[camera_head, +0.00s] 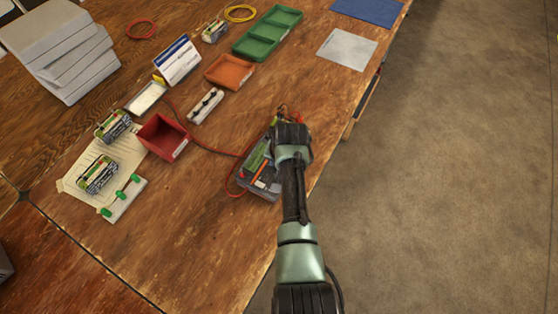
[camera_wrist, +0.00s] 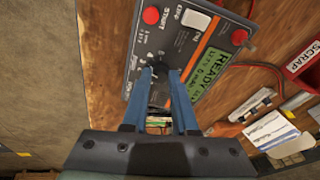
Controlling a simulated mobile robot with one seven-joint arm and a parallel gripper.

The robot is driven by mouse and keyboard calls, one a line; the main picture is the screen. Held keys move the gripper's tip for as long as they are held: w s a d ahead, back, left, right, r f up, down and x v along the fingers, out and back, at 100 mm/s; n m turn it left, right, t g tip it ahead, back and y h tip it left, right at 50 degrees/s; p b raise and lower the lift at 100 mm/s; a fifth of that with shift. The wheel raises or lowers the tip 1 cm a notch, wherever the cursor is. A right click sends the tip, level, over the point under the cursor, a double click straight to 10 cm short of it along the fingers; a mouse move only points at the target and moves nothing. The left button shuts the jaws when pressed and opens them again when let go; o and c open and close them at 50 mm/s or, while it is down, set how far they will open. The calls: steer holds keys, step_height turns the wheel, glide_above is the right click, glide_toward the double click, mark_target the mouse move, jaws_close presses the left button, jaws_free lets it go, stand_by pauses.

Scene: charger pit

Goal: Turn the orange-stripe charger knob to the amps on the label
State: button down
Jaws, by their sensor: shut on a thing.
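The charger (camera_head: 265,165) is a dark box with a green display and an orange stripe (camera_head: 260,183), near the table's right edge. In the wrist view its panel shows a green display (camera_wrist: 207,78) reading READY, with smaller text I cannot fully read, and a START button (camera_wrist: 151,15). My gripper (camera_wrist: 161,72) is over the panel, its blue fingers shut on the dark knob (camera_wrist: 160,71). The fingers hide most of the knob, so its pointer is unclear. Scale marks (camera_wrist: 139,55) show beside it. In the head view my wrist covers part of the charger.
A red bin (camera_head: 163,136) marked SCRAP in the wrist view, an orange tray (camera_head: 229,71) and a green tray (camera_head: 267,33) stand on the table. Battery packs (camera_head: 97,175) lie on paper at left. A red cable (camera_head: 213,150) runs to the charger. Open floor lies right.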

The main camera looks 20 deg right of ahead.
steer(key=shift+w, duration=0.1)
stand_by(0.4)
steer(key=c, duration=0.7)
jaws_free()
steer(key=shift+r, duration=0.1)
steer(key=p+v, duration=0.1)
steer(key=v, duration=1.1)
steer(key=shift+a+r, duration=0.1)
steer(key=shift+r, duration=0.3)
